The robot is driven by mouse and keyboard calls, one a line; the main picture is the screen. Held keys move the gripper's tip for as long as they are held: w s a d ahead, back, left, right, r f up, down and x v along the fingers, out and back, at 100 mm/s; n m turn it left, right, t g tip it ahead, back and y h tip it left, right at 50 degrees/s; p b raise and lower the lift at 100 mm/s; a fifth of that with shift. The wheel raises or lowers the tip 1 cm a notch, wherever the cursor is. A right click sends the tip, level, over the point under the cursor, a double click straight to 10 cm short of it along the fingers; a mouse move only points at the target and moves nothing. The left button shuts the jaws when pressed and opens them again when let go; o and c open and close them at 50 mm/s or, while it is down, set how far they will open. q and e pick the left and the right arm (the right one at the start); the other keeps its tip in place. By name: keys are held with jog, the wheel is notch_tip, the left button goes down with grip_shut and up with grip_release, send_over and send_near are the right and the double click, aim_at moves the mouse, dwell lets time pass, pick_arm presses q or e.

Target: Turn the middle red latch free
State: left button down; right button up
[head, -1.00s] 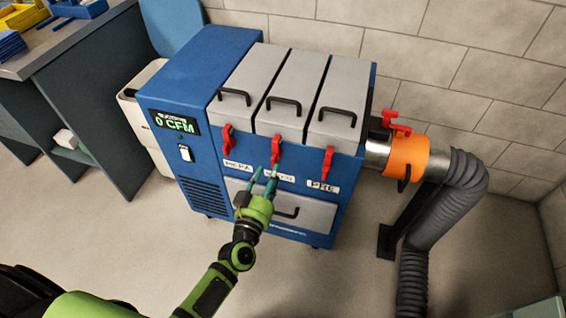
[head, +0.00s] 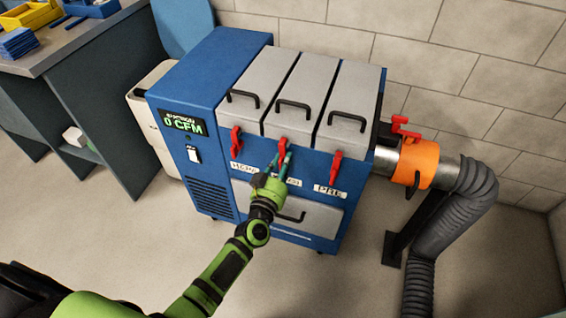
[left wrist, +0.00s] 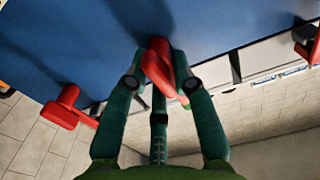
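The blue machine (head: 222,85) has three red latches on its front under three grey lids. The middle red latch (head: 282,150) hangs below the middle lid. My left gripper (head: 278,166) is at its lower end, with teal fingers apart. In the left wrist view the red latch (left wrist: 160,65) lies between the fingertips of my left gripper (left wrist: 160,75), one on each side; whether both touch it is unclear. The left latch (head: 236,143) and the right latch (head: 336,166) hang down beside it. The gripper partly hides the middle label. My right gripper is not in view.
An orange collar (head: 415,163) with a red clamp (head: 404,130) joins the grey hose (head: 460,205) at the machine's right. A workbench (head: 75,45) with bins stands at the left. The floor in front is clear.

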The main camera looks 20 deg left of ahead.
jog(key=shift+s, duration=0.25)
pick_arm(q)
jog(key=shift+n, duration=0.9)
jog(key=n, duration=0.2)
jog(key=shift+a+n, duration=0.1)
jog(key=shift+n, duration=1.1)
jog(key=n, duration=0.2)
jog(key=shift+a+n, duration=0.15)
jog(key=shift+n, duration=0.15)
jog(key=n, duration=0.2)
jog(key=n+b, duration=0.1)
jog(key=n, duration=0.1)
jog(key=shift+a+f+n, duration=0.15)
jog(key=shift+n, duration=0.15)
jog(key=n+b, duration=0.1)
jog(key=n, duration=0.2)
jog(key=shift+a+n, duration=0.1)
jog(key=shift+n, duration=0.8)
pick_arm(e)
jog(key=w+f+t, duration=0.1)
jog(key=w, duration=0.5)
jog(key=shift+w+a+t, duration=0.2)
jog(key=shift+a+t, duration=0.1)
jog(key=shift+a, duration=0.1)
